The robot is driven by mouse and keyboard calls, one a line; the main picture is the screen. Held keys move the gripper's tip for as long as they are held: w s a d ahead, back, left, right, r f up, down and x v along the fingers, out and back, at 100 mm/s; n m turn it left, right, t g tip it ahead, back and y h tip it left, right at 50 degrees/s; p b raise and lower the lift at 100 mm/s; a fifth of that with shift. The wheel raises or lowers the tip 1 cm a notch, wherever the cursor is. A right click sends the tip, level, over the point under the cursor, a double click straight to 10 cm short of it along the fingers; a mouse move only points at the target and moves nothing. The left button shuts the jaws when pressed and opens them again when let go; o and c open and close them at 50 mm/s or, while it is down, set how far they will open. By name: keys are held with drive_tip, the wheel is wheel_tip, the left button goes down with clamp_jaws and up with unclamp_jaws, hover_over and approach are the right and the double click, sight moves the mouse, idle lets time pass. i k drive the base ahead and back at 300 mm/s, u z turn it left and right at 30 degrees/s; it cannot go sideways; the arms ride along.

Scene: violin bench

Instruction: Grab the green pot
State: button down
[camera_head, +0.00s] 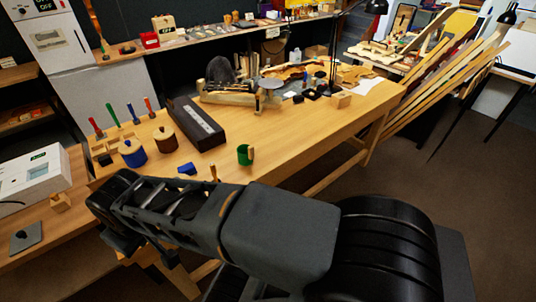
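My arm stretches leftward across the foreground, below and in front of the pot. The end of my arm, with my gripper (122,242), is at the lower left, well left of the pot and near the bench's front edge. The fingers are dark and not clearly shown, so I cannot see whether they are open or what is between them.
A long dark box (197,124) lies left of the pot. A blue pot (132,153) and a brown pot (166,139) stand farther left. A small blue block (187,168) lies near the front edge. The bench right of the pot is clear.

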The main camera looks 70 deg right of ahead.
sight(246, 152)
drive_tip(key=z, duration=1.95)
drive_tip(key=k, duration=0.5)
drive_tip(key=u, duration=0.5)
drive_tip(key=i, duration=0.65)
drive_tip(key=z, duration=0.35)
